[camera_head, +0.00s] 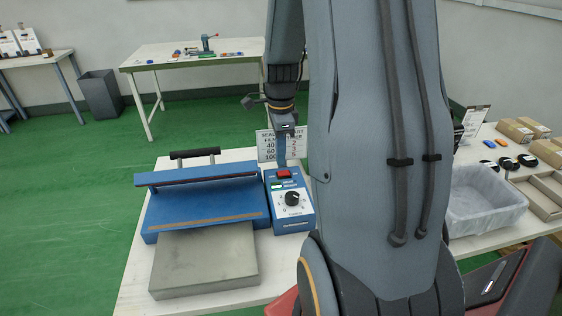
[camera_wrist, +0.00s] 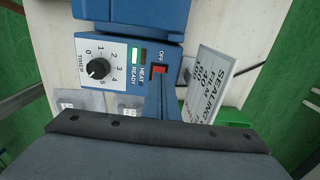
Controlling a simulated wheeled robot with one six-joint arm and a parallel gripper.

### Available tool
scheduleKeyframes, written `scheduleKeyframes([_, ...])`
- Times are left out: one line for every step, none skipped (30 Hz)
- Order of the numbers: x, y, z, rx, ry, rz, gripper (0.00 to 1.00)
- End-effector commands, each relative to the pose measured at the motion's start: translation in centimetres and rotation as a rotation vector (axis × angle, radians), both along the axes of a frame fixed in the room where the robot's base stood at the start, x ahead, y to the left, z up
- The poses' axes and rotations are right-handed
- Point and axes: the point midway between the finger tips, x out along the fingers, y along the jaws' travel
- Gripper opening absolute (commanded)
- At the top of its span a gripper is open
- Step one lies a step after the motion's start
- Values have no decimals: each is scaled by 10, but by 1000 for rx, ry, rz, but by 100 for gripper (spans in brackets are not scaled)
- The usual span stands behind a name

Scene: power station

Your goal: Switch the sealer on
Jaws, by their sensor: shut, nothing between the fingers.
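The sealer (camera_head: 205,198) is a blue bench unit with a raised bar and a black handle at the back. Its blue control box (camera_head: 291,216) stands to the right, with a timer knob (camera_head: 292,199) and a red switch (camera_head: 283,174) at the far end. The wrist view shows the red switch (camera_wrist: 159,70) beside the word OFF, the knob (camera_wrist: 98,68) and the HEAT and READY windows (camera_wrist: 140,56). My gripper (camera_head: 281,163) is shut and empty, its tips (camera_wrist: 161,84) pointing down at the switch. I cannot tell whether they touch it.
A grey plate (camera_head: 205,262) lies in front of the sealer. A printed sealing chart (camera_head: 266,146) stands behind the control box, close to my gripper; it also shows in the wrist view (camera_wrist: 208,85). A lined bin (camera_head: 485,199) and boxes are on the right bench.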

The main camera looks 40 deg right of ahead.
Motion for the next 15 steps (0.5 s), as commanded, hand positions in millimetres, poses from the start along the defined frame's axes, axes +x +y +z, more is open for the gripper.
scheduleKeyframes([-1, 0, -7, 2, 4, 0, 0])
scheduleKeyframes([-1, 0, -11, 1, 3, 0, 0])
scheduleKeyframes([-1, 0, -15, 1, 3, 0, 0])
scheduleKeyframes([-1, 0, -18, 1, 3, 0, 0])
scheduleKeyframes([-1, 0, -21, 1, 2, 0, 0])
scheduleKeyframes([0, 0, -24, 0, 1, 0, 0])
scheduleKeyframes([0, 0, -26, 0, 1, 0, 0])
scheduleKeyframes([0, 0, -27, 0, 1, 0, 0])
scheduleKeyframes([0, 0, -29, 0, 1, 0, 0])
scheduleKeyframes([0, 0, -30, 0, 0, 0, 0])
scheduleKeyframes([0, 0, -31, 0, 0, 0, 0])
scheduleKeyframes([0, 0, -31, 0, -1, 0, 0])
scheduleKeyframes([0, 0, -32, 0, -1, 0, 0])
scheduleKeyframes([0, 0, -32, 0, -1, 0, 0])
scheduleKeyframes([0, 0, -32, 0, -1, 0, 0])
